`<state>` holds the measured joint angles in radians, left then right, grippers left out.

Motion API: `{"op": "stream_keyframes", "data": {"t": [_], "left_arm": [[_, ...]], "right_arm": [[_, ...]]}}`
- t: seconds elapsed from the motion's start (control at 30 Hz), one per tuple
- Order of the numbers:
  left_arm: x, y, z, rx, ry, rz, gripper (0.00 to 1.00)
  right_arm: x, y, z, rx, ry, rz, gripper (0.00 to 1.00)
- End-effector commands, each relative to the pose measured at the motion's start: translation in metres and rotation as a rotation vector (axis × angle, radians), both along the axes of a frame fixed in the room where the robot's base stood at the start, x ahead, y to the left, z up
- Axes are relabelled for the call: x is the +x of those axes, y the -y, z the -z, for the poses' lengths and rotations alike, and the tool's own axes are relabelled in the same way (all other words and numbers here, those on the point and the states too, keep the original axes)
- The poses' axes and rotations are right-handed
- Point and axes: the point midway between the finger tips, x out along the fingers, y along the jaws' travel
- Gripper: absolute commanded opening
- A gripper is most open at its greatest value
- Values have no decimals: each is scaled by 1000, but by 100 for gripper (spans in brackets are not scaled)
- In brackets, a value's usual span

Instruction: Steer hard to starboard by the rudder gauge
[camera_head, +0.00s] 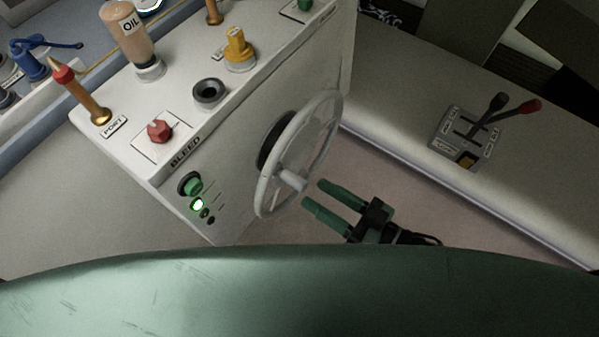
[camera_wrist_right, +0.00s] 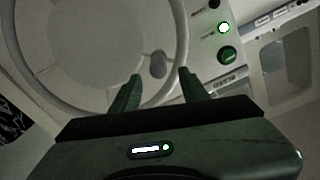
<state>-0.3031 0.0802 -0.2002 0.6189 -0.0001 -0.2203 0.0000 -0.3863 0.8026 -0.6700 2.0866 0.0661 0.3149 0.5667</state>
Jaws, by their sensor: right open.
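The grey steering wheel (camera_head: 266,186) stands on the slanted front of the white console in the head view, with a spoke knob (camera_head: 293,180) at its lower right. My right gripper (camera_head: 312,194) is open, its two green fingers pointing at the knob from the right and apart from it. In the right wrist view the wheel (camera_wrist_right: 28,62) fills the upper left, and the knob (camera_wrist_right: 158,64) is just beyond and between the open fingertips (camera_wrist_right: 160,78). I cannot make out a rudder gauge for certain; a round dial (camera_head: 150,3) is cut off at the top edge. My left gripper is not in view.
The console (camera_head: 190,95) carries a red BLEED knob (camera_head: 159,131), an oil bottle (camera_head: 128,35), a yellow valve (camera_head: 238,50) and a lit green lamp (camera_head: 198,205). A throttle box (camera_head: 467,136) with black and red levers sits on the right bench. Floor is clear between.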

Motion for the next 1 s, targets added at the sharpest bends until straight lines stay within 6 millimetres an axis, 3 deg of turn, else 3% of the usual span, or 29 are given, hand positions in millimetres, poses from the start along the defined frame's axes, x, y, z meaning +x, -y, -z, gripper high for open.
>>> {"op": "stream_keyframes", "data": {"t": [0.4, 0.77, 0.93, 1.0], "left_arm": [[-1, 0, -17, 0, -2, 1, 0], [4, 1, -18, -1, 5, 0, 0], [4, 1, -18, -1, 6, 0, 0], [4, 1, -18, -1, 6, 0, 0]], "right_arm": [[37, -49, -1, -1, 2, 2, 45], [41, -55, 2, -4, 1, 2, 45], [41, -55, 1, -4, 1, 2, 3], [41, -55, 1, -4, 1, 2, 0]]}}
